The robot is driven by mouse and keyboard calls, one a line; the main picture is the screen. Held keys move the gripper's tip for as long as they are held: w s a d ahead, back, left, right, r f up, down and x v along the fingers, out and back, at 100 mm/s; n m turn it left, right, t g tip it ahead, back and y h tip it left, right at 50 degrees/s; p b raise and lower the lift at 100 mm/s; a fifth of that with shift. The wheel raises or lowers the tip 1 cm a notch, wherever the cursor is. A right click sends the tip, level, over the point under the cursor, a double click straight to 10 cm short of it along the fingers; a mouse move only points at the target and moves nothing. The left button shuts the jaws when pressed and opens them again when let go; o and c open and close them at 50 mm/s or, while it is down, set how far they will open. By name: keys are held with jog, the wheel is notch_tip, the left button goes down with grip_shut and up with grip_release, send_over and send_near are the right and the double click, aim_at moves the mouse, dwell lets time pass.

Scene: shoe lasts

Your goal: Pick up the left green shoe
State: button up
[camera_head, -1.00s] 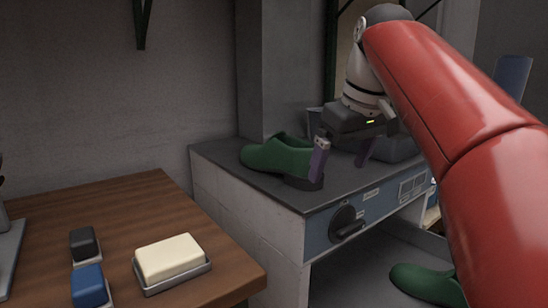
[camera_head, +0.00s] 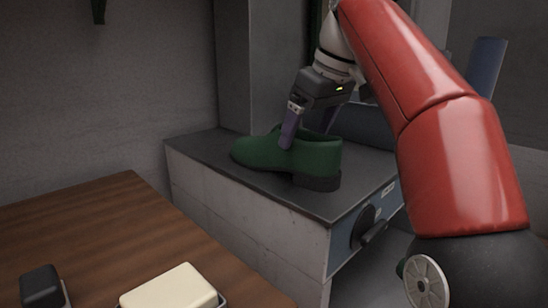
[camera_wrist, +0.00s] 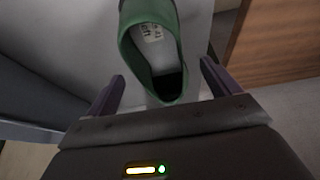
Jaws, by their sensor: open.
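A dark green shoe (camera_head: 270,156) with a black heel rests upright on the grey top of a cabinet, its toe pointing left in the head view. In the wrist view the shoe (camera_wrist: 127,48) shows its opening, with a pale insole and a small white label whose text I cannot read surely. My gripper (camera_head: 308,130) is over the shoe from above. One purple finger shows in front of the near side, and the other is partly hidden behind the shoe. In the wrist view my gripper (camera_wrist: 160,72) is open, with the shoe between and beyond its fingers.
The cabinet's grey top (camera_head: 200,148) is clear left of the toe. A dark knob (camera_head: 370,232) is on its front. A wooden table (camera_head: 105,225) holds a butter-coloured block (camera_head: 170,288) and a black block (camera_head: 40,285).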

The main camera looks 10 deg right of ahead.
aim_at(300, 149)
jog(key=b+x, duration=0.1)
jog(key=x, duration=0.4)
jog(key=shift+s+d+b, duration=0.1)
jog(key=shift+s+b, duration=0.1)
jog(key=shift+b, duration=0.15)
jog(key=c, duration=1.3)
jog(key=shift+r, duration=0.1)
